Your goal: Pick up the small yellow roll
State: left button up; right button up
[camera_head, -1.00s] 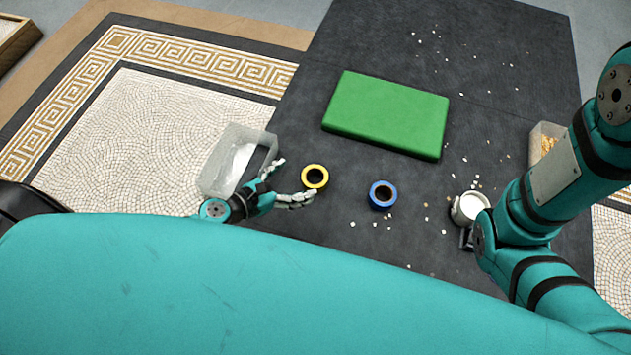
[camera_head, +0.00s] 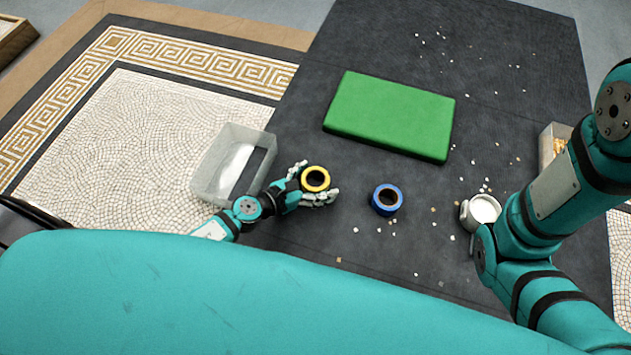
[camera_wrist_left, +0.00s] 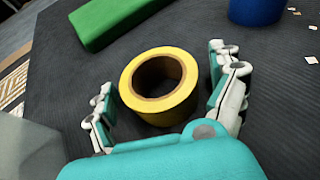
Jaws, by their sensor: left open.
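The small yellow roll (camera_head: 315,179), a ring with a brown core, lies flat on the dark mat. My left gripper (camera_head: 312,182) is open around it.
A blue roll (camera_head: 387,199) lies to the right of the yellow one. A green pad (camera_head: 390,115) lies behind. A translucent bin (camera_head: 203,178) stands just left of my left gripper. A white cup (camera_head: 484,209) and scattered tesserae (camera_head: 487,190) are at the right.

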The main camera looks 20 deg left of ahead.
pick_arm(q)
jog(key=c, duration=1.3)
jog(key=shift+o, duration=0.2)
jog(key=shift+r, duration=0.15)
